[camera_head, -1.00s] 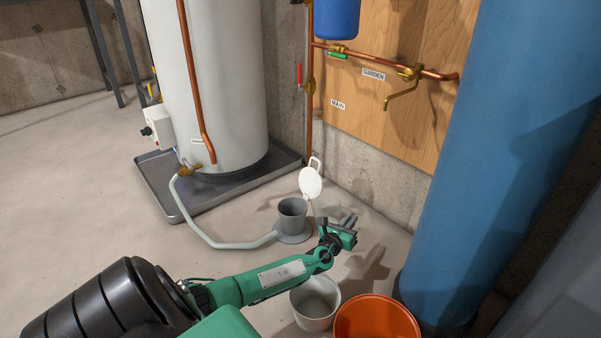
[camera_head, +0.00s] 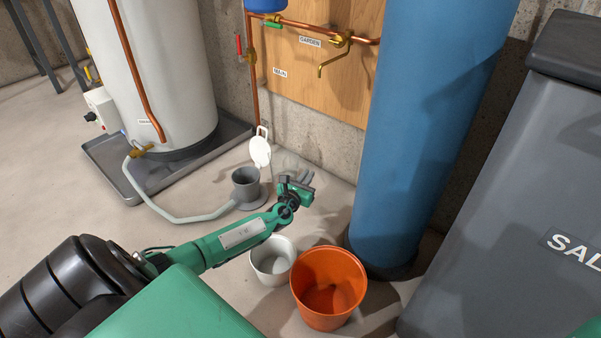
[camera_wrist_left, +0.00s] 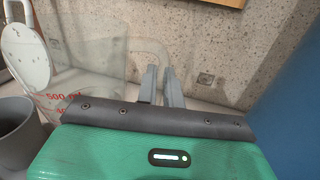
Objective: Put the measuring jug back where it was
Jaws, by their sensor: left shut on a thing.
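The measuring jug is clear and hard to make out. In the left wrist view its clear wall with red markings, including "500 ml" (camera_wrist_left: 64,98), shows left of the fingers. My left gripper (camera_head: 305,180) is shut on its handle; the fingers also show in the left wrist view (camera_wrist_left: 162,84). In the head view the jug is only a faint shape near the gripper, by the wall. I cannot tell whether its base touches the floor. My right gripper is out of view.
A grey drain cup (camera_head: 246,184) with a hose and a white disc (camera_head: 260,151) stand left of the gripper. A white bucket (camera_head: 272,262) and an orange bucket (camera_head: 328,290) are nearer. A blue tank (camera_head: 420,130) and a grey salt bin (camera_head: 510,220) block the right.

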